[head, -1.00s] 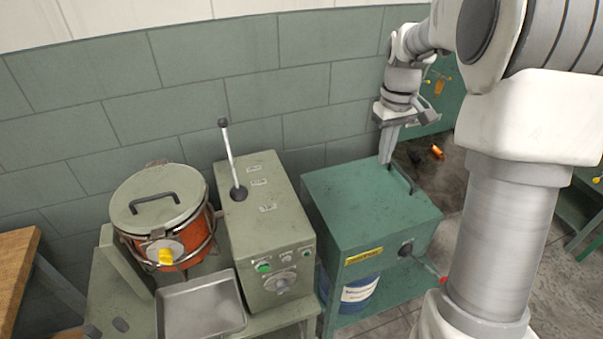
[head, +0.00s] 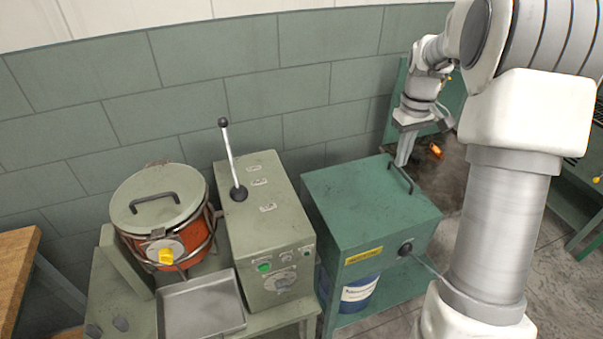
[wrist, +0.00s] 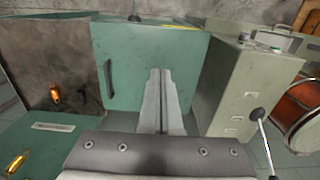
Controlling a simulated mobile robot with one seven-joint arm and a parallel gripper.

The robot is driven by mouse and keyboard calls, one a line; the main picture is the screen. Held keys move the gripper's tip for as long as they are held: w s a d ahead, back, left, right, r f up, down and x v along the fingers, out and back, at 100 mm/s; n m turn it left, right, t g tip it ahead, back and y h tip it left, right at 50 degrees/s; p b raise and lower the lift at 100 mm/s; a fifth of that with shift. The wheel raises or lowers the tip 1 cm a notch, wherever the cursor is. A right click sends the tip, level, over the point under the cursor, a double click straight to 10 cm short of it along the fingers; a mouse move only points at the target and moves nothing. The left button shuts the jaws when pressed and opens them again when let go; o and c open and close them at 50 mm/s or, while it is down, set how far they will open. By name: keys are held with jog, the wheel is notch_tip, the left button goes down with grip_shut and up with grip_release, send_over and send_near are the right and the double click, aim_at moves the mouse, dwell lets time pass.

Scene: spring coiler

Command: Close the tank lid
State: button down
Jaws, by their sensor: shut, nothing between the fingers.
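The teal tank (head: 345,205) stands right of centre in the head view, with its flat lid (head: 360,195) lying level on top. The lid shows no visible gap. A dark bar handle (head: 401,178) is near the lid's right edge; in the wrist view the handle (wrist: 108,78) is left of my fingers. My gripper (head: 402,164) is shut and empty, pointing down at the lid's far right edge, beside the handle. It also shows in the wrist view (wrist: 160,73), over the lid (wrist: 195,60). I cannot tell whether the fingertips touch the lid.
A grey-green machine (head: 265,215) with an upright lever (head: 230,155) stands left of the tank. Further left are an orange pot (head: 190,245) with its own lid and a metal tray (head: 200,305). A blue drum (head: 361,292) sits under the tank. The wall is close behind.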

jog(key=shift+w+d+f, duration=0.2)
jog(key=shift+d+f, duration=0.35)
jog(key=shift+d, duration=0.2)
jog(key=shift+w+d+f, duration=0.25)
jog(key=shift+d+f, duration=0.3)
jog(key=shift+d, duration=0.2)
jog(key=shift+w+d+f, duration=0.2)
jog(key=shift+d+f, duration=0.35)
jog(key=shift+d, duration=0.2)
jog(key=w+d+f+b, duration=0.1)
jog(key=d+f, duration=0.3)
jog(key=shift+f+b, duration=0.25)
jog(key=shift+b, duration=0.05)
jog(key=shift+w+f, duration=0.1)
jog(key=d+f+b, duration=0.2)
jog(key=d+f, duration=0.1)
jog(key=f, duration=0.2)
jog(key=shift+w, duration=0.45)
jog(key=shift+f, duration=0.1)
jog(key=b, duration=0.3)
send_over(421, 213)
jog(key=shift+f, duration=2.95)
jog(key=shift+s, duration=0.1)
jog(key=shift+r, duration=0.1)
